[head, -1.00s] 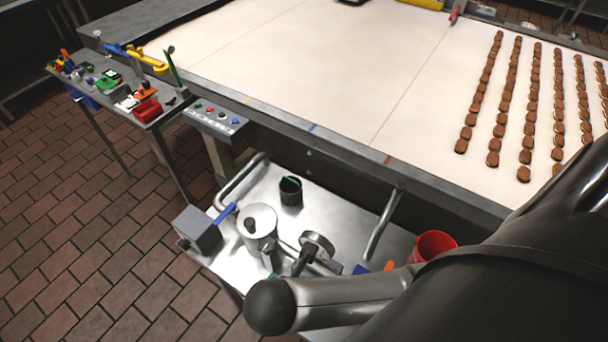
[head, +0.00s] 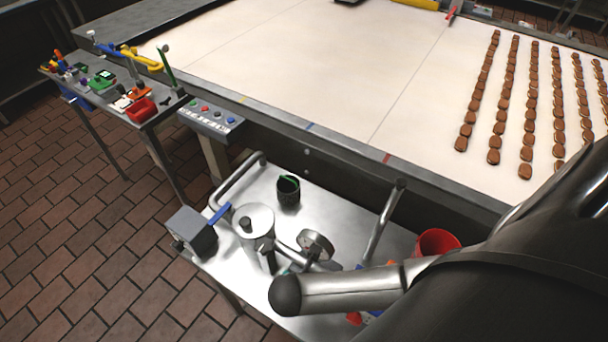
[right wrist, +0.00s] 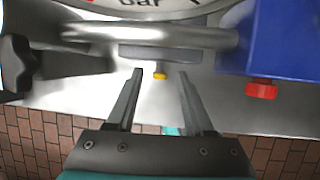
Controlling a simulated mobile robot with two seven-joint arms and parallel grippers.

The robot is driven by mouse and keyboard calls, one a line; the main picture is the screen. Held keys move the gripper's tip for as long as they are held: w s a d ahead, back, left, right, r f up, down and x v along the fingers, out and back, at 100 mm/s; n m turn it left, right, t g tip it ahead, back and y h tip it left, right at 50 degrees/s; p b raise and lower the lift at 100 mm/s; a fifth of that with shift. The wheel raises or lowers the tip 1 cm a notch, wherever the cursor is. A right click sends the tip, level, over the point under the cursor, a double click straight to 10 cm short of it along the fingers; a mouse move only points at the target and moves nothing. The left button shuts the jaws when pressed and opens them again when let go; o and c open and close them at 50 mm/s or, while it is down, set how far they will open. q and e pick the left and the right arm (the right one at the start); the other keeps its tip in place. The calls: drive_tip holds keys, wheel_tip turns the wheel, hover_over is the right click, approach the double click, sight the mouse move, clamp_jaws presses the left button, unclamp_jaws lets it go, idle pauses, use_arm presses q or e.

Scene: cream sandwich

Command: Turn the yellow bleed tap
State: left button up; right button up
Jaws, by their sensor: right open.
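The yellow bleed tap (right wrist: 160,76) is a small yellow piece under a horizontal metal pipe in the right wrist view. My right gripper (right wrist: 160,73) is open, its two fingers pointing toward the pipe, one on each side of the tap in the picture. A gap shows between the tap and each finger, and I cannot tell how far the tips are from it in depth. In the head view the tap is not visible, and my right arm covers most of that area beside the pressure gauge (head: 317,243). My left gripper is not in view.
A steel cart (head: 330,205) carries a metal canister (head: 255,222), a black cup (head: 288,190), a grey box (head: 192,232) and a red bucket (head: 437,242). A blue block (right wrist: 285,40) with a red knob (right wrist: 261,90) is right of my gripper. A conveyor (head: 300,60) lies behind.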

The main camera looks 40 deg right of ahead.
drive_tip(key=shift+w+d+f, duration=0.1)
drive_tip(key=shift+f, duration=0.2)
clamp_jaws()
idle(0.5)
